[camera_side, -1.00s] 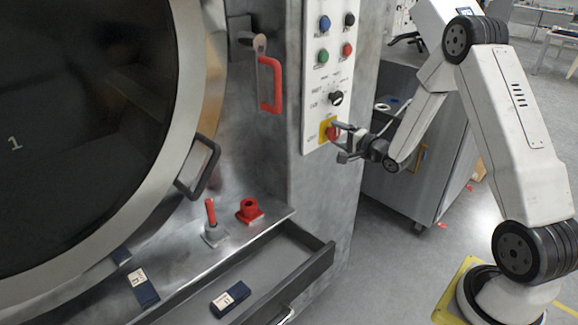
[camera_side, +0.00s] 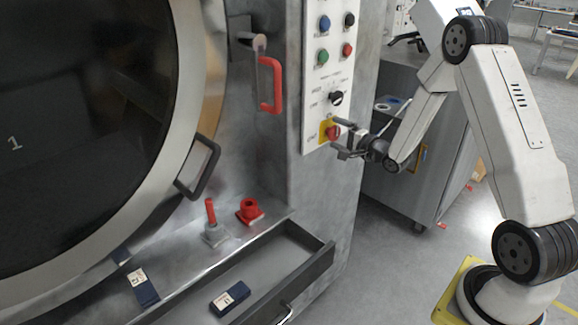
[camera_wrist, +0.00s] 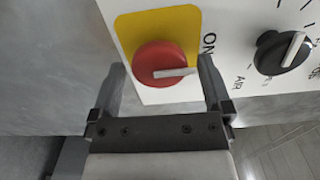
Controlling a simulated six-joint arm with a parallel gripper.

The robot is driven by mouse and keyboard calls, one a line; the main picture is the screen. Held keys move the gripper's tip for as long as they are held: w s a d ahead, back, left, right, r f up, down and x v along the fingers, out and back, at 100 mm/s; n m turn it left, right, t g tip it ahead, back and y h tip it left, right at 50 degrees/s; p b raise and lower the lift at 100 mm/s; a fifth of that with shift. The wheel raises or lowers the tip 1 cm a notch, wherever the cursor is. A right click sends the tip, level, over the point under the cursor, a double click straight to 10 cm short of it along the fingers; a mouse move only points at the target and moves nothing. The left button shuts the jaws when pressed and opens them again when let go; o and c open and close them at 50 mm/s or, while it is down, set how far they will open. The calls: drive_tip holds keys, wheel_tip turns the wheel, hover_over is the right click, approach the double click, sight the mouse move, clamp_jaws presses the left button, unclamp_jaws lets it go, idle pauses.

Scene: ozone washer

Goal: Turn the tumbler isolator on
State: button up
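The isolator is a round red knob (camera_side: 333,132) on a yellow plate (camera_side: 324,127), low on the white control panel. In the wrist view the red knob (camera_wrist: 158,60) carries a pale pointer bar aimed to the right, and the yellow plate (camera_wrist: 130,27) lies behind it. The letters "ON" are printed just right of the plate. My gripper (camera_side: 345,141) is at the knob in the side view. In the wrist view my gripper (camera_wrist: 160,66) is open, with one finger on each side of the knob and visible gaps between. Whether the fingertips reach around the knob is unclear.
A black selector knob (camera_wrist: 282,52) sits beside the isolator. Several coloured buttons, including a blue one (camera_side: 324,24), are higher on the panel. The open drawer (camera_side: 320,262) juts out below. A grey cabinet (camera_side: 415,185) stands behind my gripper.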

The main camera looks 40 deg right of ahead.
drive_tip(key=shift+s, duration=0.1)
drive_tip(key=s, duration=0.7)
drive_tip(key=shift+s, duration=0.35)
drive_tip(key=s+a+f+n+g+h, duration=0.1)
drive_tip(key=a+f+n+g, duration=0.2)
drive_tip(key=a+n+g, duration=0.6)
drive_tip(key=s+a+n+g+y, duration=0.1)
drive_tip(key=s+a+n+g, duration=0.5)
drive_tip(key=s+a+n, duration=0.3)
drive_tip(key=s+a, duration=0.2)
drive_tip(key=s, duration=0.1)
drive_tip(key=shift+s+a, duration=0.15)
drive_tip(key=shift+a, duration=0.1)
